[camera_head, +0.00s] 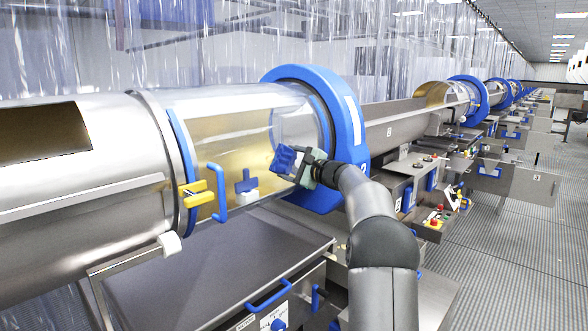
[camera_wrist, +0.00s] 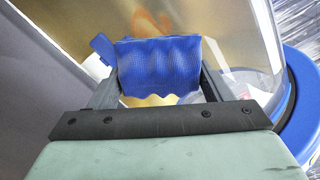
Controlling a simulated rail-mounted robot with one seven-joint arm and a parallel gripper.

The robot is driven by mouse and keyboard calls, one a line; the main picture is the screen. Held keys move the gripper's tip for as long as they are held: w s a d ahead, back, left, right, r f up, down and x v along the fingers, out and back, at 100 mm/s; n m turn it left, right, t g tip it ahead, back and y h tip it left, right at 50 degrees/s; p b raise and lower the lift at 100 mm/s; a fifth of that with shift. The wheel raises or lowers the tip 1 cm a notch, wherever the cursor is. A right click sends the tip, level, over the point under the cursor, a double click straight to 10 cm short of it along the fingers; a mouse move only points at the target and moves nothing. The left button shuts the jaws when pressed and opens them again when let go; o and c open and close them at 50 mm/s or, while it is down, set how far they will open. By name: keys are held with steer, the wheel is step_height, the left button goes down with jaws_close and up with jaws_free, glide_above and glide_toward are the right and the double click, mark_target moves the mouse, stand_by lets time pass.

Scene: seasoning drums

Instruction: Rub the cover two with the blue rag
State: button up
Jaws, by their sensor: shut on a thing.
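A transparent cover (camera_head: 240,130) with blue edging closes the front of the drum in the head view; in the wrist view its clear curved surface (camera_wrist: 235,30) lies just beyond my gripper. An orange mark like a 2 (camera_wrist: 152,24) shows on it, partly hidden. My gripper (camera_head: 297,166) is shut on the blue rag (camera_head: 283,158), which has wavy edges and hangs between the two fingers in the wrist view (camera_wrist: 160,68). The rag is close to the cover's right part; I cannot tell whether it touches.
A blue ring (camera_head: 350,130) surrounds the drum right of the cover. A blue handle (camera_head: 217,192) and a yellow latch (camera_head: 197,193) stick out at the cover's left edge. A grey metal table (camera_head: 200,265) lies below. Control boxes (camera_head: 432,218) stand at the right.

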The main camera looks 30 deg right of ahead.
mark_target(275, 163)
steer(key=shift+s+a+f+b, duration=0.1)
steer(key=shift+s+a+b, duration=0.05)
steer(key=shift+a+b, duration=0.35)
steer(key=shift+s+a+f+b, duration=0.1)
steer(key=shift+a+b, duration=0.2)
steer(key=shift+b, duration=0.25)
steer(key=shift+s+a+b, duration=0.2)
steer(key=shift+a+b, duration=0.4)
steer(key=shift+a, duration=0.05)
steer(key=shift+a+r, duration=0.15)
steer(key=shift+a, duration=0.05)
steer(key=shift+s+a+b, duration=0.25)
steer(key=shift+a+b, duration=0.2)
steer(key=shift+b, duration=0.25)
steer(key=shift+s+a+b, duration=0.25)
steer(key=shift+a+b, duration=0.25)
steer(key=shift+a, duration=0.1)
steer(key=shift+s+a+b, duration=0.2)
steer(key=shift+a+b, duration=0.25)
steer(key=shift+a, duration=0.15)
steer(key=b+v, duration=0.3)
steer(key=v, duration=0.3)
steer(key=shift+b, duration=0.3)
